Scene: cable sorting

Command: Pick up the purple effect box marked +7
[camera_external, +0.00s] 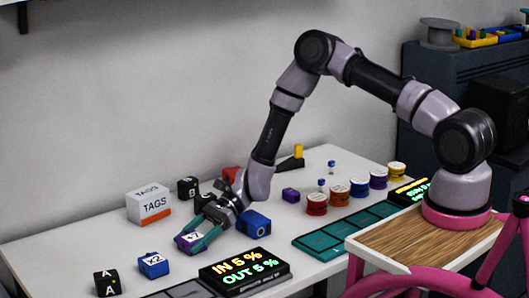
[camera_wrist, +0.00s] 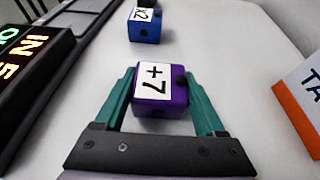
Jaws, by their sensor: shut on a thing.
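The purple effect box (camera_wrist: 160,97) has a white top label reading +7. In the wrist view it sits between the two green fingers of my gripper (camera_wrist: 163,105), one finger along each side. In the external view the purple box (camera_external: 187,243) is at the front left of the white table, with my gripper (camera_external: 200,240) shut around it from above. I cannot tell whether the box touches the table.
A blue x2 box (camera_external: 153,265) and a black A box (camera_external: 107,283) stand to the left. An IN 5 % display (camera_external: 243,271) lies to the right. A TAGS block (camera_external: 148,205) stands behind. A larger blue block (camera_external: 254,224) is close on the right.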

